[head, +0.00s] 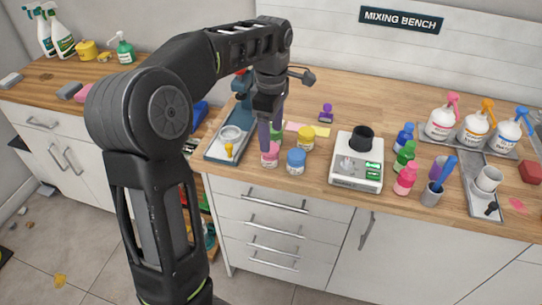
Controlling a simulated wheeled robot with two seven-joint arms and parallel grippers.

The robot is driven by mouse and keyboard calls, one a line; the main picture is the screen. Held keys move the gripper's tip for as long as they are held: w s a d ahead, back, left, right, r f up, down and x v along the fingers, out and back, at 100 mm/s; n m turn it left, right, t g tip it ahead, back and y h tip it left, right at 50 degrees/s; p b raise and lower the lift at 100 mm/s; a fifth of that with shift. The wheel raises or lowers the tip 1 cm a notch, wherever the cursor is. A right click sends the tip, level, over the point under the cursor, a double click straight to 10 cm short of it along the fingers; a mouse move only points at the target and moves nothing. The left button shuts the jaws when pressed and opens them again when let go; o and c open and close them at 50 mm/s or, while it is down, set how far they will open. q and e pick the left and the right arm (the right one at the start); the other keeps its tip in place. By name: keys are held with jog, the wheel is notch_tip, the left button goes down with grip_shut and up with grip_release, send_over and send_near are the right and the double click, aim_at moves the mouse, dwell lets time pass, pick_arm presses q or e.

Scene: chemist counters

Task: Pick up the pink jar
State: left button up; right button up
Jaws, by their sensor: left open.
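The pink jar (270,157) stands near the front edge of the wooden counter (330,95), left of the blue jar. My left gripper (271,136) points down right over the pink jar, with its fingers parted. The fingers cover the upper part of the jar. I cannot tell whether they touch it. My right gripper is not in view.
A blue jar (296,162) and a yellow jar (305,139) stand close on the right, with a green jar (277,131) partly hidden behind. Bottles crowd the right end.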

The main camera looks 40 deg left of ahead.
aim_at(270, 156)
pick_arm(q)
jog(key=shift+f, duration=0.5)
jog(key=shift+s, duration=0.1)
notch_tip(270, 156, down, 5)
jog(key=shift+f+p, duration=0.1)
jog(key=shift+p, duration=0.35)
jog(key=shift+c, duration=0.4)
jog(key=c, duration=1.4)
